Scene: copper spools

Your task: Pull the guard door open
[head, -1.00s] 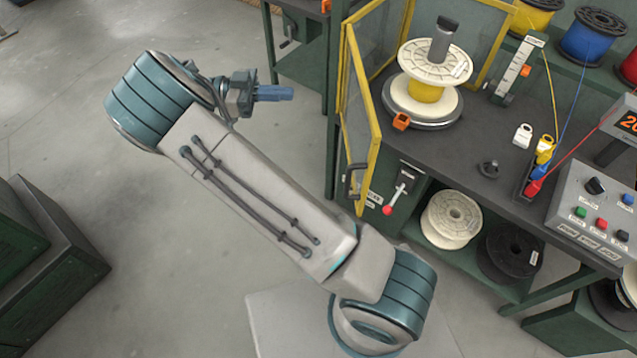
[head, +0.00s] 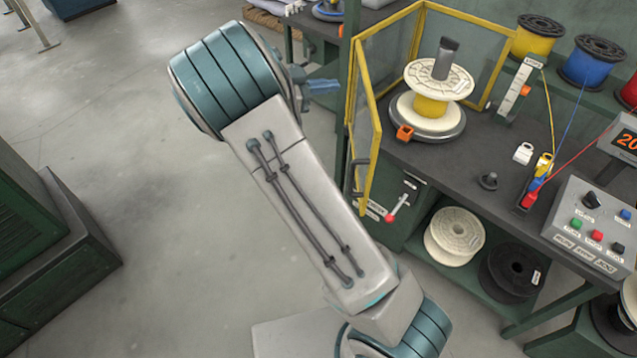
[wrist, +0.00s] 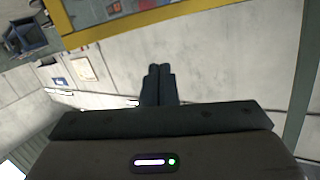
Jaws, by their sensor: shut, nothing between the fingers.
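The guard door (head: 363,130) is a yellow-framed clear panel at the left front of the guard around the bench-top spool. It stands at an angle at the bench edge, and the spool shows past its right side. Its dark handle (head: 356,176) is on the lower part of the door. My gripper (head: 325,87) is left of the door's upper part, partly hidden by my arm, and does not appear to hold the handle. In the wrist view its fingers (wrist: 158,75) are together and empty. A yellow frame bar (wrist: 150,22) crosses the top of that view; the handle is not seen there.
A white and yellow spool (head: 432,95) stands on a turntable inside the guard. A red-knobbed lever (head: 396,208) is on the bench front, right of the handle. A control box (head: 600,222) is at the right. Green crates (head: 50,240) stand at the left; the floor between is clear.

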